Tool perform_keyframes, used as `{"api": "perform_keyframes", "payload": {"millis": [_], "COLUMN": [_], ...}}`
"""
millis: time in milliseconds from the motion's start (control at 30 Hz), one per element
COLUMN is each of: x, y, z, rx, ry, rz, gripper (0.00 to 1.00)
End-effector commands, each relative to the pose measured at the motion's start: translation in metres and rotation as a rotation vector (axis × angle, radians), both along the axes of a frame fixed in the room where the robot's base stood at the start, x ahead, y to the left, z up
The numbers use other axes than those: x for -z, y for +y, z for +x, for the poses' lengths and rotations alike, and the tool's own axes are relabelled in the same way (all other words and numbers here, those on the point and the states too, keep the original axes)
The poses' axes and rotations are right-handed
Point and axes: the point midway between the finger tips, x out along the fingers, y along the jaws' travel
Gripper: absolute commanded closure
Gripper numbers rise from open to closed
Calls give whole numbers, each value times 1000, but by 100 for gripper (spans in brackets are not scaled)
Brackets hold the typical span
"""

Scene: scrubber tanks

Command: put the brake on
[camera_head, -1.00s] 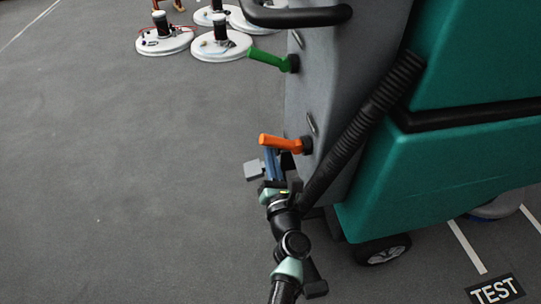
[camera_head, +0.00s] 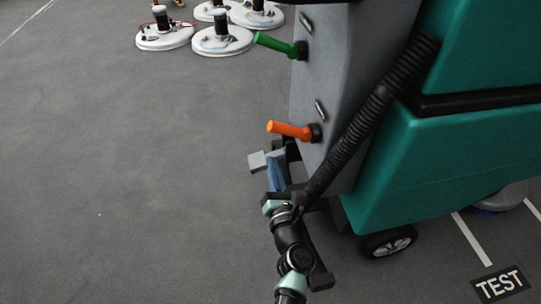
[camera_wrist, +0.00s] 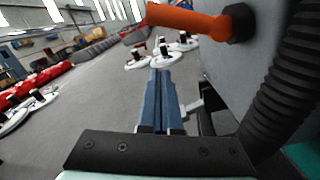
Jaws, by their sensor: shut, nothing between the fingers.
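The floor machine's grey rear panel (camera_head: 338,95) carries an orange lever (camera_head: 289,130) low down and a green lever (camera_head: 278,45) higher up. Both stick out to the left, slightly raised at their free ends. No label shows which part is the brake. A grey pedal-like pad (camera_head: 257,162) sits low beside the panel. My gripper (camera_head: 275,161) is shut and empty, its blue fingers below the orange lever and apart from it. In the wrist view the orange lever (camera_wrist: 185,19) is above and right of my fingertips (camera_wrist: 160,72); the pad (camera_wrist: 193,105) is partly hidden behind the fingers.
A black ribbed hose (camera_head: 375,110) runs down the panel's right side, close to my arm. The teal tank (camera_head: 450,160) and a wheel (camera_head: 388,242) are on the right. Round white scrubber units (camera_head: 222,40) stand at the back. Floor at left is clear.

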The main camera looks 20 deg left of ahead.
Motion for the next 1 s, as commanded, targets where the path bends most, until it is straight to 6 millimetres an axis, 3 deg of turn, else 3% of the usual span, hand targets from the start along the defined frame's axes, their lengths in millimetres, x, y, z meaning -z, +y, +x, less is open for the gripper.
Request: {"api": "perform_keyframes", "payload": {"millis": [200, 400, 1000], "x": [-2, -1, 0], "y": [-25, -38, -41], "z": [-38, -58, -64], "rx": [2, 0, -1], "ry": [1, -1, -2], "rz": [-1, 1, 0], "gripper": [100, 100, 100]}}
